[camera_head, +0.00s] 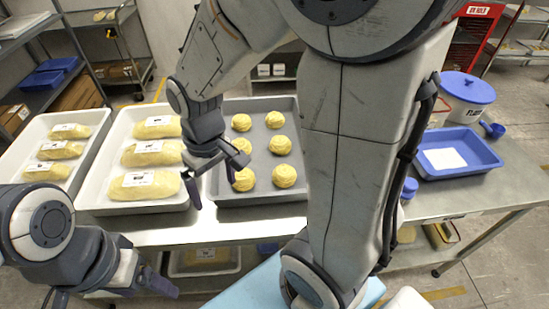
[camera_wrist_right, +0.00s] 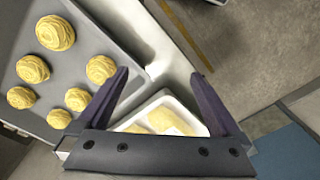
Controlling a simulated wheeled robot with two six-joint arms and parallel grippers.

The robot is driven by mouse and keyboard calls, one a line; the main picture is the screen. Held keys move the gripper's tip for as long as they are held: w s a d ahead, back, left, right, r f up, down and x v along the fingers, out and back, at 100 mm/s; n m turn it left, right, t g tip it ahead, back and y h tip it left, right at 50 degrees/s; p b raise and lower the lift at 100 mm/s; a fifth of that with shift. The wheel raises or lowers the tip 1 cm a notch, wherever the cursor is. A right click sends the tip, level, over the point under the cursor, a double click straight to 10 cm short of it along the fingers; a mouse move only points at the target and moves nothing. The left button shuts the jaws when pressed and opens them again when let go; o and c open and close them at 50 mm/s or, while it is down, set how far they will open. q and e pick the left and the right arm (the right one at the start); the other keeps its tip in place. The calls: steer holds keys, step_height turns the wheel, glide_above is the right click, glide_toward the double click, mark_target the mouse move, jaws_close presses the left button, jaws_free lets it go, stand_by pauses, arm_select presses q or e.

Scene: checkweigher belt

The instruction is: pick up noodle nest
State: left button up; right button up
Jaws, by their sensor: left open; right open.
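Several round yellow noodle nests (camera_head: 284,176) sit in two columns in a grey tray (camera_head: 262,197) on the metal table. They also show in the right wrist view (camera_wrist_right: 101,69), left of my fingers. My right gripper (camera_head: 213,182) is open and empty over the tray's left edge, close to the near-left nest (camera_head: 243,180), which is partly covered by a finger. In the right wrist view my open right gripper (camera_wrist_right: 158,76) has the tray's corner beyond its fingers. My left gripper (camera_head: 110,295) is open and empty at the lower left, off the table's front.
White trays with labelled yellow packs (camera_head: 145,186) stand left of the grey tray. A blue tray (camera_head: 458,170), a blue-lidded bucket (camera_head: 467,100) and a blue scoop (camera_head: 492,129) are on the right. My right arm hides the table's middle.

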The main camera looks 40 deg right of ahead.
steer(key=w+d+f+m, duration=0.2)
steer(key=w+d+m, duration=0.15)
steer(key=d, duration=0.65)
steer(key=m+p, duration=0.1)
steer(key=m, duration=0.2)
glide_above(285, 170)
step_height(285, 170, down, 4)
steer(key=shift+a+r+h, duration=0.1)
steer(key=shift+a+h, duration=0.05)
steer(key=shift+h, duration=0.15)
step_height(285, 170, down, 4)
steer(key=shift+r, duration=0.15)
steer(key=shift+w+f+p, duration=0.1)
steer(key=shift+f+p, duration=0.55)
steer(key=shift+f, duration=2.3)
steer(key=shift+c, duration=0.3)
steer(key=c, duration=1)
